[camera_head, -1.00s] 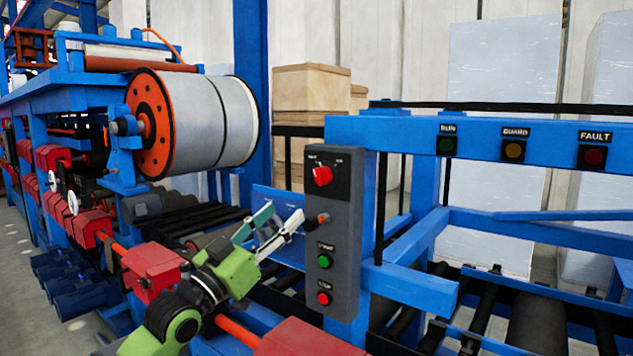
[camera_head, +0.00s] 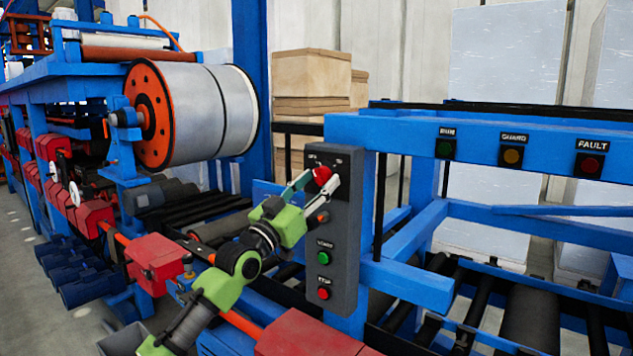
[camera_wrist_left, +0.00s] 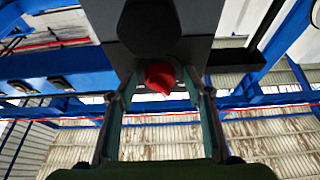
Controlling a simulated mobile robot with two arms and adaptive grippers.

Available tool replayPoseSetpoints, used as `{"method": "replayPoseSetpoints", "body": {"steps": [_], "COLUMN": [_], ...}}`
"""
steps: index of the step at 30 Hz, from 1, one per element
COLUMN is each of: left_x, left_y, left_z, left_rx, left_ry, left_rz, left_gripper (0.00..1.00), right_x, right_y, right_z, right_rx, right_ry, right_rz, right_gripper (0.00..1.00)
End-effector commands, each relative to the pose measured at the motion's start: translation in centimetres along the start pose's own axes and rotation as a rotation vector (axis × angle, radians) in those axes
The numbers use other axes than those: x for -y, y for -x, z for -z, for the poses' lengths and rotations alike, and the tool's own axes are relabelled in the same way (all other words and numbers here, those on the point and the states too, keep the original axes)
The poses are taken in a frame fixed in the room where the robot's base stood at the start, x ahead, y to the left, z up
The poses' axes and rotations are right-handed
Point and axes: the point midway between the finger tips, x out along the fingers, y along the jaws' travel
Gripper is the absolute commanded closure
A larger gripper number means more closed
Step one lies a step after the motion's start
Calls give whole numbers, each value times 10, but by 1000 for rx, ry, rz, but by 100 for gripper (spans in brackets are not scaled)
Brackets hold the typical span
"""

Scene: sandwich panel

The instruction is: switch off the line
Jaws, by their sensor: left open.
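A grey control box (camera_head: 338,257) stands on a blue post. At its top is a red rotary switch (camera_head: 322,175), partly hidden by my gripper. Below it are a small orange-red knob (camera_head: 322,216), a green start button (camera_head: 323,258) and a red stop button (camera_head: 323,294). My left gripper (camera_head: 314,184) is open, its fingers on either side of the red switch. In the left wrist view the red switch (camera_wrist_left: 160,77) sits between the two finger tips, with gaps visible beside it. Whether a finger touches it, I cannot tell. My right gripper is not seen.
A blue frame beam (camera_head: 480,143) carries green, amber and red lamps, right of the box. A large sheet roll (camera_head: 190,112) stands at the left. Red housings (camera_head: 155,260) and rollers lie below and left of my arm.

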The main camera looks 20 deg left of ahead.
Motion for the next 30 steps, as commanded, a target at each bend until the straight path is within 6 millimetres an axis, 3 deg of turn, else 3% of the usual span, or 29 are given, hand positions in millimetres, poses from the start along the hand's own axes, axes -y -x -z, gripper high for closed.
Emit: {"method": "replayPoseSetpoints", "body": {"steps": [5,9,15,24,30], "left_x": [0,0,-1,-5,-4], "left_y": [0,0,-1,-3,-1], "left_z": [0,0,2,6,4], "left_rx": [-1,-1,-1,0,-2], "left_ry": [0,0,11,202,286], "left_rz": [0,0,3,79,117], "left_gripper": [57,93,92,92,92], "right_x": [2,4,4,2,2], "right_y": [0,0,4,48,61], "right_z": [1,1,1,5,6], "right_rx": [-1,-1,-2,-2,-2], "right_ry": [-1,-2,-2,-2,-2], "right_rz": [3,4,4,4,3], "right_gripper": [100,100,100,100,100]}}
